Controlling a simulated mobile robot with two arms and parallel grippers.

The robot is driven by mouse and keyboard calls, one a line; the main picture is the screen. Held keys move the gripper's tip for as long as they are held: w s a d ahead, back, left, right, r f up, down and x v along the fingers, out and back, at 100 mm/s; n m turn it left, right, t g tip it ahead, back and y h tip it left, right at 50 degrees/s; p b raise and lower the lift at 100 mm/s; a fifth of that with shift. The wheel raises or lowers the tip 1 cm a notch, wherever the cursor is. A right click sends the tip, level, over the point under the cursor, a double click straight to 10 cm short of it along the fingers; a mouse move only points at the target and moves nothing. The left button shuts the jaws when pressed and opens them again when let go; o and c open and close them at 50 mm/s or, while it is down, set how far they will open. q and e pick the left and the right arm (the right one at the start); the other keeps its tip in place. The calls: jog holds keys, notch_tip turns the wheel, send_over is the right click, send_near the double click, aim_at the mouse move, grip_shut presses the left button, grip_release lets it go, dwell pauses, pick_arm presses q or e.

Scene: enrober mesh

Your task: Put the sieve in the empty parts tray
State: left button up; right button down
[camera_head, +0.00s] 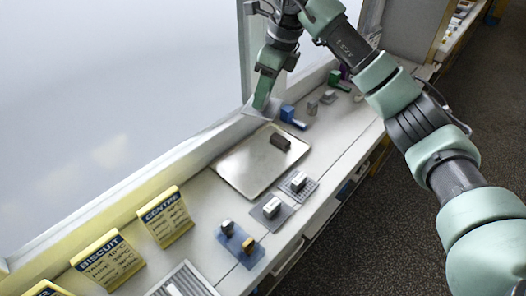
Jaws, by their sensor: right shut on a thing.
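My right gripper (263,98) is at the back of the counter, beyond the tray, pointing down and shut. A flat pale grey thing (270,110) shows at its fingertips; it could be the sieve, but it is too small and partly hidden to be sure. A shallow metal tray (240,177) lies on the counter in front of the gripper. My left gripper is out of view.
Blue (290,115) and green (338,80) pieces stand right of the gripper. Small blocks on a grid plate (309,190), a grey mat (265,222) and a blue mat (232,245) lie nearer. Yellow signs (165,216) and a wire rack (185,281) are at the left.

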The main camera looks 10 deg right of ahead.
notch_tip(320, 180, down, 17)
jog(key=p, duration=0.2)
jog(key=shift+r+p, duration=0.15)
jog(key=shift+p, duration=0.2)
jog(key=shift+f, duration=0.4)
jog(key=shift+f, duration=0.2)
jog(key=c, duration=0.8)
grip_release()
jog(key=shift+r, duration=0.15)
